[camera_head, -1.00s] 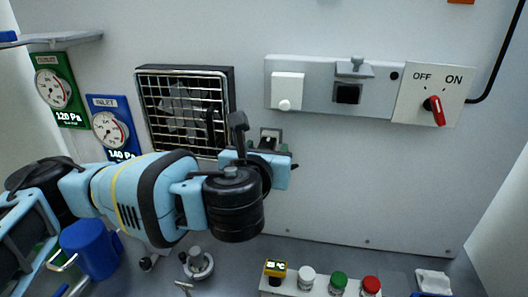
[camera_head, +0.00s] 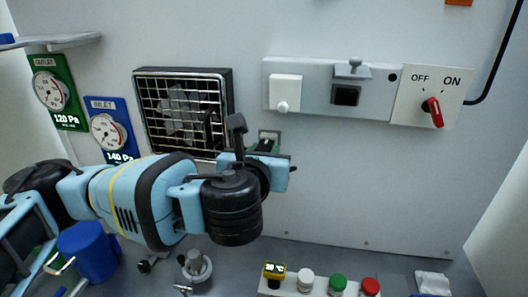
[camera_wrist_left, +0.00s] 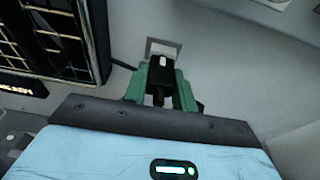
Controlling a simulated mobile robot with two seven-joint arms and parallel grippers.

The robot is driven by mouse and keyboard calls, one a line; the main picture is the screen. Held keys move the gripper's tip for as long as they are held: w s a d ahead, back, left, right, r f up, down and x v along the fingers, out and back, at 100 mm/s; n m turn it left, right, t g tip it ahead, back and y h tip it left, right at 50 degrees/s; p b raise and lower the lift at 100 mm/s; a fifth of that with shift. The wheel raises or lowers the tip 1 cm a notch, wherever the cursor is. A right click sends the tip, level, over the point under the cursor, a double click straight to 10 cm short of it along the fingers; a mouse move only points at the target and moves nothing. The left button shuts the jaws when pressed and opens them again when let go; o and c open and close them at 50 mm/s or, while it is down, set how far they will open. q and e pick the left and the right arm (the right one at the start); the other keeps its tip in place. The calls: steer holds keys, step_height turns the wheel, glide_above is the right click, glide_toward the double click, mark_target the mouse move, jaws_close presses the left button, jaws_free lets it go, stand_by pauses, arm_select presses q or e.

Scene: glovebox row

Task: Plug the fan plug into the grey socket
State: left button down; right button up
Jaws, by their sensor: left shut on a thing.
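The grey socket (camera_head: 347,96) is a dark square opening on the panel strip, with a grey flap raised above it. My left gripper (camera_head: 266,147) is below and left of it, close to the wall. In the left wrist view its green fingers (camera_wrist_left: 160,82) are shut on the black fan plug (camera_wrist_left: 161,72). The plug is in front of a small pale wall plate (camera_wrist_left: 152,46); I cannot tell whether it touches the plate. In the head view the wrist hides most of the plug. My right gripper is not in view.
A fan (camera_head: 183,112) behind a wire grille is left of the gripper. A white covered socket (camera_head: 285,92) and a red rotary switch (camera_head: 433,108) flank the grey socket. A button box (camera_head: 320,289) stands below. The wall between is clear.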

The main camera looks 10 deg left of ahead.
arm_select(q)
steer(key=shift+s, duration=1.5)
stand_by(0.4)
steer(key=shift+s, duration=2.4)
steer(key=shift+w, duration=0.1)
